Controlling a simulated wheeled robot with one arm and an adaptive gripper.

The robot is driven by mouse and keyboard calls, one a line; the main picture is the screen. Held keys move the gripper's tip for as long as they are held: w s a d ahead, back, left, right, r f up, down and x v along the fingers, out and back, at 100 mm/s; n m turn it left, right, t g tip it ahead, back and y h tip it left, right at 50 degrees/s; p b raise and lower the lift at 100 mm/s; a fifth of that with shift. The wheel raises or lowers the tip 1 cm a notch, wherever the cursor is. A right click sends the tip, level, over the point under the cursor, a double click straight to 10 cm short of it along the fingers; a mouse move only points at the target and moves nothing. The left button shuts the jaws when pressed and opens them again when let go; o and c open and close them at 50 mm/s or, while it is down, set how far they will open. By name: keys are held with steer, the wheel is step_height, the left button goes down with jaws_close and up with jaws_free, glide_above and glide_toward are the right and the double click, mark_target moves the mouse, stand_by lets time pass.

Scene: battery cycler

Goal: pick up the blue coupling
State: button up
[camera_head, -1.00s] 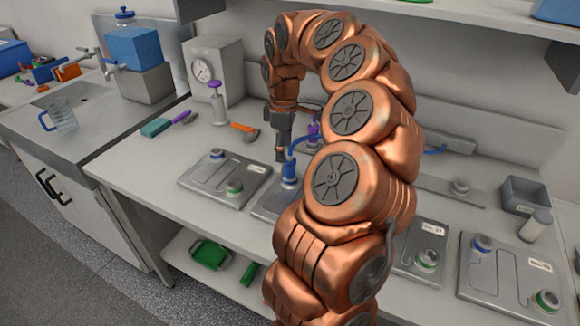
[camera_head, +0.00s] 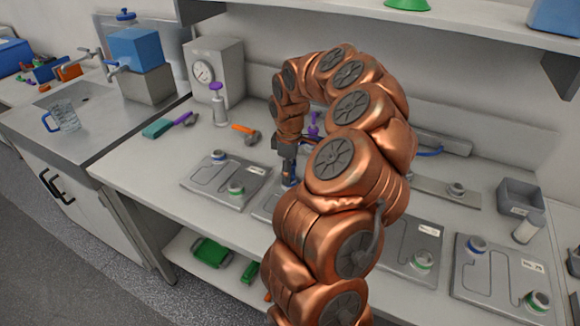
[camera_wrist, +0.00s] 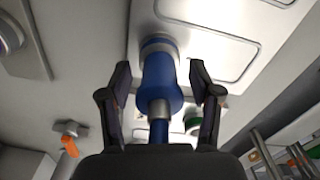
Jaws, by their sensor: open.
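The blue coupling (camera_wrist: 160,82) shows in the wrist view, seated upright on a port of a grey plate (camera_wrist: 228,50), with a blue hose (camera_wrist: 159,130) running from its near end. My gripper (camera_wrist: 159,78) is open, with one finger on each side of the coupling and a gap on both sides. In the head view my gripper (camera_head: 288,172) is low over the middle plate (camera_head: 262,210). A small blue part of the coupling (camera_head: 289,182) shows there. The rest is hidden behind my gripper and arm.
Other plates with blue-ringed and green-ringed ports stand on both sides, one at left (camera_head: 227,182) and one at right (camera_head: 500,275). A shelf (camera_head: 460,25) overhangs the bench.

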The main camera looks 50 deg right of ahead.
jaws_close()
stand_by(0.5)
step_height(320, 180, up, 10)
steer(key=b, duration=0.3)
stand_by(0.4)
steer(key=c, duration=0.6)
jaws_free()
jaws_close()
steer(key=shift+r, duration=0.15)
steer(key=shift+r+p, duration=1.35)
steer(key=shift+r, duration=1)
